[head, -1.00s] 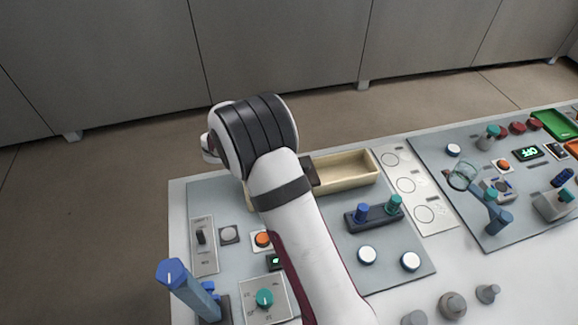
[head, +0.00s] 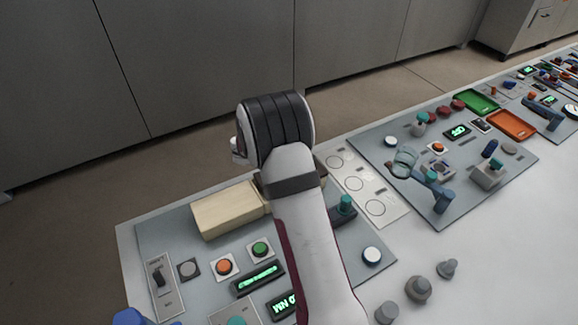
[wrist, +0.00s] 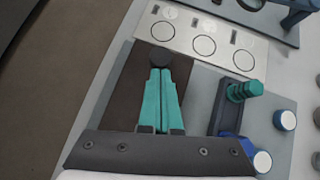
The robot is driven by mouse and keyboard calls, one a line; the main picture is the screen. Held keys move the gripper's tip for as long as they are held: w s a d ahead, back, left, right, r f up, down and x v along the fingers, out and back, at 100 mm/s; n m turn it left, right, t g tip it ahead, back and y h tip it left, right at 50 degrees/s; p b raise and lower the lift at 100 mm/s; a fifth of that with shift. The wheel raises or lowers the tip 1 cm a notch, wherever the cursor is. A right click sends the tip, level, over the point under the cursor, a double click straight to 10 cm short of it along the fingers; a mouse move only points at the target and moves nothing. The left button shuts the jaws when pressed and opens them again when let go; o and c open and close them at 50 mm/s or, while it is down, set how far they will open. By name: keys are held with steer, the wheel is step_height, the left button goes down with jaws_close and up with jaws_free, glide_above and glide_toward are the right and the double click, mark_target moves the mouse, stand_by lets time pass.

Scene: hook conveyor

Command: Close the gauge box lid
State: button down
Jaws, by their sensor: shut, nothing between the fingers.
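The gauge box (head: 230,208) is a long cream box at the back of the near panel; its left part shows a plain cream top. My arm hides its middle. A dark brown lid (wrist: 118,100) fills its right part in the wrist view, towards the plate with circles; a small brown piece shows right of my arm in the head view. My gripper (wrist: 160,73) has its teal fingers shut together over the brown lid. The fingertips are at a dark round knob (wrist: 160,57); I cannot tell whether they touch it. My wrist hides the fingers in the head view.
A dark block with a teal peg (head: 345,204) and a blue peg stands close to the right of the fingers. White knobs (head: 372,256) and push buttons (head: 224,266) lie in front. The plate with circles (head: 375,207) is flat and clear.

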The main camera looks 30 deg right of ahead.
steer(key=shift+d+r, duration=0.1)
steer(key=shift+d, duration=0.25)
steer(key=a, duration=0.2)
steer(key=s+a, duration=0.1)
steer(key=a, duration=0.1)
steer(key=shift+a, duration=0.25)
steer(key=v, duration=1)
steer(key=s+a+r+m+g+y, duration=0.1)
steer(key=s+a+r+m+y, duration=0.15)
steer(key=s+m, duration=0.5)
steer(key=s+a+r+m+g+y, duration=0.1)
steer(key=s+r+m+g+y, duration=0.15)
steer(key=s+m, duration=0.5)
steer(key=s+a+m+y, duration=0.5)
steer(key=s+a+m, duration=0.6)
steer(key=s, duration=0.4)
steer(key=shift+s+r+m+t, duration=0.3)
steer(key=shift+r+t, duration=0.1)
steer(key=shift+t, duration=0.05)
